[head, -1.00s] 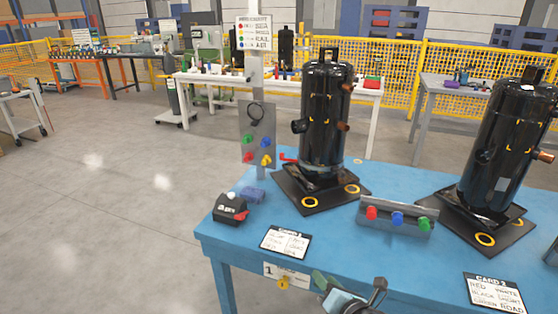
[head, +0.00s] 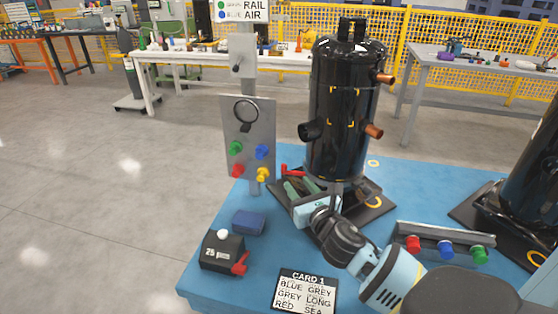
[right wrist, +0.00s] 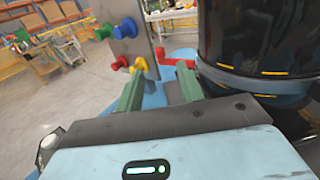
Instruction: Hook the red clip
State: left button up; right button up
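The red clip (head: 293,171) is a small bent red piece low at the left side of the near black compressor (head: 345,110). In the right wrist view the red clip (right wrist: 176,61) shows just beyond the fingertips, between them. My right gripper (head: 297,184) reaches over the compressor's base plate, its green fingers pointing at the clip. In the right wrist view the right gripper (right wrist: 160,74) is open, its fingers apart with nothing between them. I cannot tell the exact gap to the clip. My left gripper is not in view.
A grey panel (head: 262,135) with coloured knobs stands left of the compressor. On the blue table (head: 210,285) are a black box with a red lever (head: 222,252), a blue block (head: 249,222), a card (head: 306,291) and a rail with coloured knobs (head: 430,237). A second compressor stands right.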

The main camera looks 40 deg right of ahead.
aim_at(285, 167)
jog(key=shift+r, duration=0.15)
jog(key=shift+x, duration=3.8)
jog(key=shift+c, duration=0.2)
grip_shut()
